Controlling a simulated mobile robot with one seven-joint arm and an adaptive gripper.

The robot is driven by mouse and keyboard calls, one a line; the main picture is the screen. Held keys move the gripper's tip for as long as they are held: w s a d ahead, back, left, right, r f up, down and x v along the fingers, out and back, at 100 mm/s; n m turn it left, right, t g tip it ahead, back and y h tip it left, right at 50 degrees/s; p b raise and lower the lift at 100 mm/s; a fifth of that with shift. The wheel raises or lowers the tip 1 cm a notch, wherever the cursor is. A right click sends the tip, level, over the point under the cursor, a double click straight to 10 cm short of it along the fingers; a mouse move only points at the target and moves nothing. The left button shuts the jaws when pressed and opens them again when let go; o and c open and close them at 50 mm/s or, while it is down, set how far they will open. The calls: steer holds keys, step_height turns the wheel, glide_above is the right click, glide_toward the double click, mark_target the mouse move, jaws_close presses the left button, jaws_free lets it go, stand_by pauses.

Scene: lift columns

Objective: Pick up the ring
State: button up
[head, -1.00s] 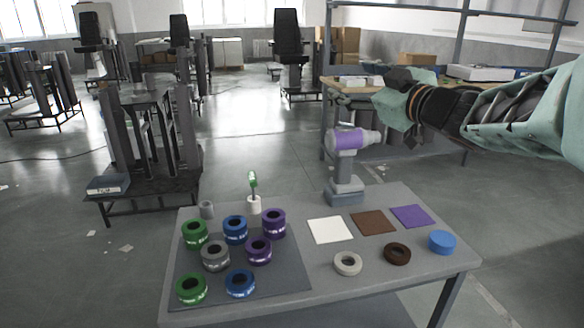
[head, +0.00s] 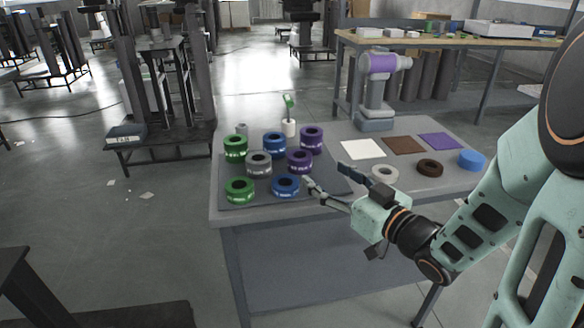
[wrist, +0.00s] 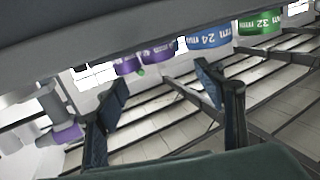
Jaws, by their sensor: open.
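A white ring (head: 388,170) and a dark brown ring (head: 430,168) lie flat on the right half of the table. Several thick labelled rings stand on the dark mat (head: 232,203) at left: green (head: 239,189), blue (head: 285,185), purple (head: 299,161) and grey (head: 259,163) among them. I cannot tell which ring is meant. My gripper (head: 322,174) is open and empty at the table's front edge, right of the front blue ring and left of the white ring. In the wrist view my spread fingers (wrist: 162,105) hold nothing; green (wrist: 260,22), blue (wrist: 208,36) and purple (wrist: 158,52) rings show beyond.
White (head: 362,149), brown (head: 404,145) and purple (head: 439,141) squares lie behind the loose rings. A blue round piece (head: 471,160) is at the right. A grey and purple machine (head: 376,95) and a white holder with a green-topped item (head: 289,115) stand at the back.

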mark_target(307, 160)
steer(key=b+x, duration=0.2)
steer(key=x, duration=0.8)
steer(key=shift+d, duration=0.1)
steer(key=c, duration=1.2)
steer(key=shift+c, duration=1.2)
steer(key=shift+r, duration=0.2)
